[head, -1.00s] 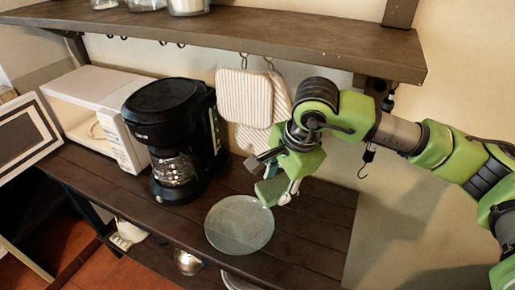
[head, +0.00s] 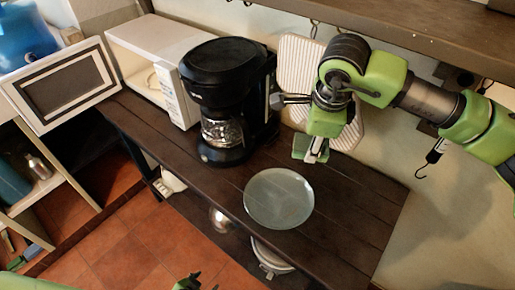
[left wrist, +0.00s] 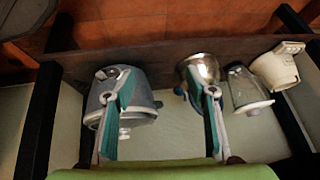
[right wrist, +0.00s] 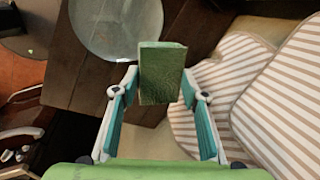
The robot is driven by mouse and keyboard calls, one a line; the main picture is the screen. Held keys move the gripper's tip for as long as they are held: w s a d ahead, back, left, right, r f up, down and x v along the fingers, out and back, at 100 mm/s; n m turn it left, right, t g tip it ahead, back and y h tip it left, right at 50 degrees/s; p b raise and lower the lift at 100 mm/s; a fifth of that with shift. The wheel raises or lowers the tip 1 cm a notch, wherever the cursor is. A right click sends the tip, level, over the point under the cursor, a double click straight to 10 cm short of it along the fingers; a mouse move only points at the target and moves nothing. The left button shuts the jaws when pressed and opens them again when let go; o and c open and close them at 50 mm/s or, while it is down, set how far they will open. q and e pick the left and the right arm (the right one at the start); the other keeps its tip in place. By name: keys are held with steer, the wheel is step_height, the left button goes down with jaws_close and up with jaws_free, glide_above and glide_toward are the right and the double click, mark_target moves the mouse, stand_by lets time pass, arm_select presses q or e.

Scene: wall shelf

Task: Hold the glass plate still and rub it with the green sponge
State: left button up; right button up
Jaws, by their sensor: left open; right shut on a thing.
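The round, clear glass plate (head: 279,199) lies flat on the dark wooden counter in the head view. Part of it shows at the top of the right wrist view (right wrist: 115,25). My right gripper (head: 316,152) is shut on the green sponge (head: 302,147), behind the plate and clear of it. In the right wrist view the sponge (right wrist: 161,72) sticks out between the fingers. My left gripper (head: 188,283) just shows at the bottom edge of the head view, well below the plate. In the left wrist view its fingers (left wrist: 158,85) are apart with nothing between them.
A black coffee maker (head: 225,95) and a white microwave (head: 160,60) with its door open stand left of the plate. Striped mitts (head: 300,70) hang behind my right gripper. An upper shelf (head: 420,35) overhangs. Pots and a blender jug (left wrist: 245,90) show in the left wrist view.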

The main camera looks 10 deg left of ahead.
arm_select(q)
steer(key=w+d+r+m+t+h, duration=0.1)
steer(key=w+d+r+m+h, duration=0.2)
steer(key=w+d+r, duration=0.4)
steer(key=w+d+r+m+h, duration=0.35)
steer(key=w+r, duration=0.25)
steer(key=r, duration=0.3)
steer(key=s+d+r+m+g+h, duration=0.1)
steer(key=s+d+r+m+g, duration=0.3)
steer(key=s+r, duration=0.45)
steer(key=s+d+r+m+g+h, duration=0.1)
steer(key=s+r+m+g, duration=0.2)
steer(key=s+r+g, duration=0.5)
steer(key=s+d+r+m+g+h, duration=0.1)
steer(key=s+d+r+m+g, duration=0.25)
steer(key=s+r, duration=0.4)
step_height(320, 180, up, 6)
steer(key=m+t+y, duration=0.5)
steer(key=m+y, duration=0.4)
steer(key=m, duration=0.6)
glide_above(260, 184)
steer(key=s, duration=0.7)
steer(key=shift+a+r, duration=0.15)
steer(key=shift+a, duration=0.1)
steer(key=w+r+m+t+y, duration=0.1)
steer(key=w+r+m+t, duration=0.2)
steer(key=w+r, duration=0.35)
steer(key=f, duration=1.2)
steer(key=shift+w+d+f, duration=0.1)
steer(key=shift+w, duration=0.1)
